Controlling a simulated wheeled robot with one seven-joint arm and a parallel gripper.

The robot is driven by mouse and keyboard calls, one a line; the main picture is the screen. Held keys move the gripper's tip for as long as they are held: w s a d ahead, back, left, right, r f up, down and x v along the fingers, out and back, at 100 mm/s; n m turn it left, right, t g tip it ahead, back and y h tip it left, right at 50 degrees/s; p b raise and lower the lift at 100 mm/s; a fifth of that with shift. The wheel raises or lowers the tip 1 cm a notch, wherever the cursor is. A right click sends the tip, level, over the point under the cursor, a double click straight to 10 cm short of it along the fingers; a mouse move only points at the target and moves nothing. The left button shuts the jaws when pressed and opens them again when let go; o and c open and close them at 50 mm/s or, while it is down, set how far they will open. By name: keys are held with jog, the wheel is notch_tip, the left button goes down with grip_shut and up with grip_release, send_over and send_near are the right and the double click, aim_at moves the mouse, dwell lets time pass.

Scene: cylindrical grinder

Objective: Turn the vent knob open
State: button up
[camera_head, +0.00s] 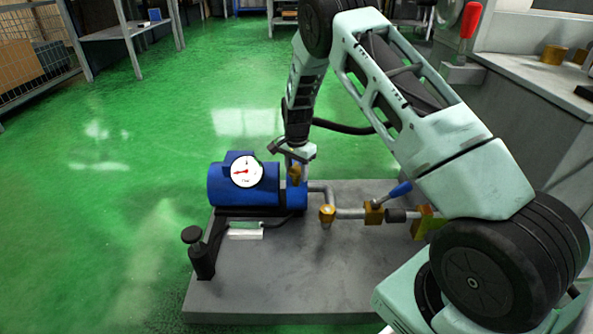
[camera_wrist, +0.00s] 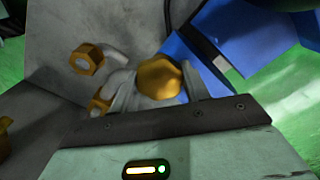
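A brass knob (camera_head: 295,173), which looks like the vent knob, sits at the right end of the blue pump unit (camera_head: 222,187). My gripper (camera_head: 295,157) reaches down from above to this knob. In the wrist view the brass knob (camera_wrist: 160,78) lies between the two grey fingers of my gripper (camera_wrist: 163,85), one on each side. I cannot tell whether the fingers touch it or stand slightly apart. The knob's lower part is hidden. A round white gauge (camera_head: 246,171) with a red needle is on the front of the pump unit.
A pipe with brass fittings (camera_head: 327,213) and a blue-handled valve (camera_head: 399,190) runs right of the pump, over the grey base plate (camera_head: 270,285). A black post (camera_head: 201,253) stands front left. A grey machine (camera_head: 525,105) is at right. Green floor is clear at left.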

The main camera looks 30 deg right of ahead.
jog(key=shift+r+p, duration=0.1)
jog(key=shift+p, duration=0.25)
jog(key=n+p, duration=0.2)
jog(key=p, duration=0.1)
jog(key=shift+r+n, duration=0.2)
jog(key=shift+n, duration=0.2)
jog(key=n+p, duration=0.8)
jog(key=n, duration=0.2)
jog(key=shift+f, duration=0.15)
jog(key=n+p, duration=0.2)
jog(key=n, duration=0.3)
jog(key=shift+a+f, duration=0.1)
jog(key=o, duration=1)
